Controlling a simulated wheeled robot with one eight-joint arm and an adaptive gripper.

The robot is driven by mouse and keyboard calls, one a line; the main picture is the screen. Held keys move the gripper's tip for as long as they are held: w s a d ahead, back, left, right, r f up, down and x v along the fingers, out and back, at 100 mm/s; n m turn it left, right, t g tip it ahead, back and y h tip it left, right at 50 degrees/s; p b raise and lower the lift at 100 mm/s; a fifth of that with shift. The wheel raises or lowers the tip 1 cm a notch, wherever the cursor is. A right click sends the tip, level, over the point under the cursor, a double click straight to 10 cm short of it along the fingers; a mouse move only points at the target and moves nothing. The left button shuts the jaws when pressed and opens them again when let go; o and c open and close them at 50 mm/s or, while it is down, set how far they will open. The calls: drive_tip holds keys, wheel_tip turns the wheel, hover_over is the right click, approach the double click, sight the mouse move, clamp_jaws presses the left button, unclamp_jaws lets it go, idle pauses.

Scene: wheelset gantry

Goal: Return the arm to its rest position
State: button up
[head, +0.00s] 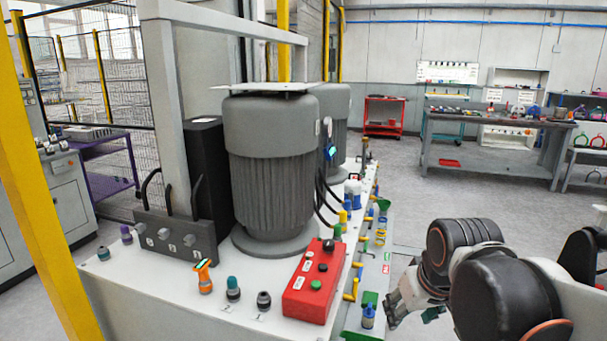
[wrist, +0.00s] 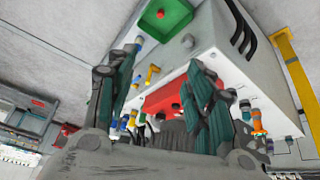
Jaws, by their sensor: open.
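My arm reaches in from the right edge of the head view, bent, with its dark joints near the camera. My gripper (head: 402,304) is at its lower end, in front of and to the right of the white bench (head: 150,290). In the wrist view my gripper (wrist: 163,72) shows two green-padded fingers spread wide, with nothing held between them. The red control box (head: 316,281) on the bench shows behind the fingers in the wrist view (wrist: 163,97). Contact between gripper and bench parts is not visible.
Large grey motors (head: 270,165) stand on the bench. Colored valves and an orange-handled fitting (head: 203,275) line its edge. A yellow post (head: 40,190) rises at left. A workbench (head: 495,140) and a red cart (head: 384,116) stand far back. Open grey floor (head: 450,205) lies between.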

drive_tip(key=s+m+t, duration=0.1)
drive_tip(key=s+t, duration=0.1)
drive_tip(key=s, duration=0.8)
drive_tip(key=shift+s+f, duration=0.25)
drive_tip(key=shift+f, duration=0.15)
